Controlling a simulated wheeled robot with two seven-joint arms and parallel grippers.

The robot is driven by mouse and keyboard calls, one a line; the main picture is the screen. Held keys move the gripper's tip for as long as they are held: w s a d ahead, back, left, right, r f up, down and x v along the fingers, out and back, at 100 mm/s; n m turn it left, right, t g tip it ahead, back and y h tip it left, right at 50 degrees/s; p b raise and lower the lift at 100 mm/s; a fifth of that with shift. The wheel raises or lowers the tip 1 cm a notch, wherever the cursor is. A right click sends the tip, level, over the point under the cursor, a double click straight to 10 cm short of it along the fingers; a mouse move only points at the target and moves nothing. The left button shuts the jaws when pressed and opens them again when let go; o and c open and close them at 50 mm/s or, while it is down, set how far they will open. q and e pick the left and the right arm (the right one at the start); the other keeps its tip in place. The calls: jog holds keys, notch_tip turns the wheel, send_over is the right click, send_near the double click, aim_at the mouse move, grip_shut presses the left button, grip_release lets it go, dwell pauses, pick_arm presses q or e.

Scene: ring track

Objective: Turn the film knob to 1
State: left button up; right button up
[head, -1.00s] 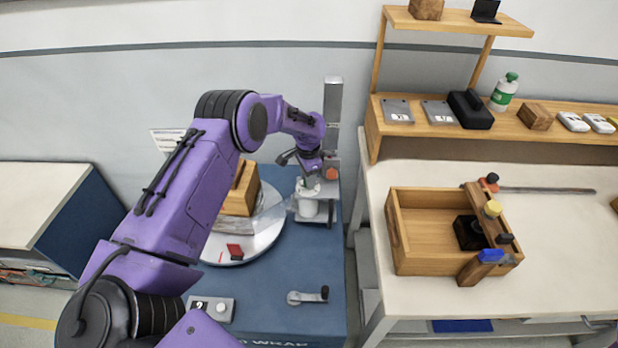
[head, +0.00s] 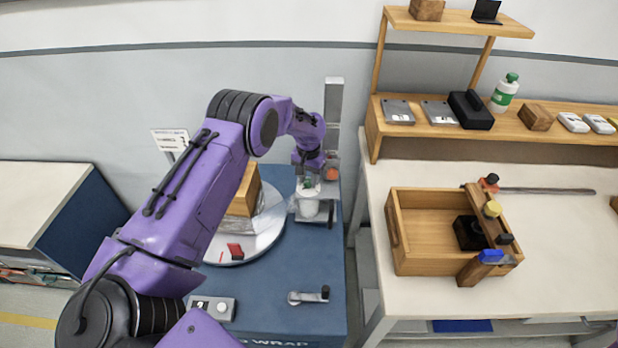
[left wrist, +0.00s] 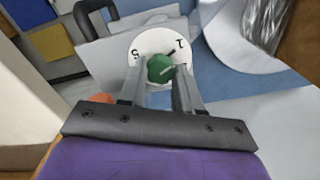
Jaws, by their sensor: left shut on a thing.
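My left gripper (head: 309,183) comes down from above onto the film carriage at the machine's mast. In the left wrist view its two fingers (left wrist: 161,75) are shut on the green film knob (left wrist: 160,68), one on each side. The knob sits on a white dial (left wrist: 148,46). The dial has one numeral at its left and what looks like a 1 at its upper right, with a dark line near it. The knob's exact pointing is hard to tell. In the head view only a bit of green shows between the fingers. My right gripper is out of view.
The mast (head: 333,110) stands just behind the gripper. A wrapped wooden box (head: 245,195) on the round turntable (head: 270,228) is close to its left. A crank (head: 308,296) and a switch box (head: 213,308) are at the front. A workbench (head: 560,270) with a wooden tray (head: 420,265) stands right.

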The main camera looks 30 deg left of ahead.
aim_at(308, 181)
pick_arm(q)
jog(key=shift+s+f, duration=0.3)
jog(key=shift+f, duration=0.05)
jog(key=o, duration=0.9)
jog(key=shift+o, duration=0.7)
jog(key=shift+w, duration=0.15)
notch_tip(308, 181, up, 11)
jog(key=b, duration=0.2)
jog(key=shift+f, duration=0.15)
jog(key=shift+w+d, duration=0.1)
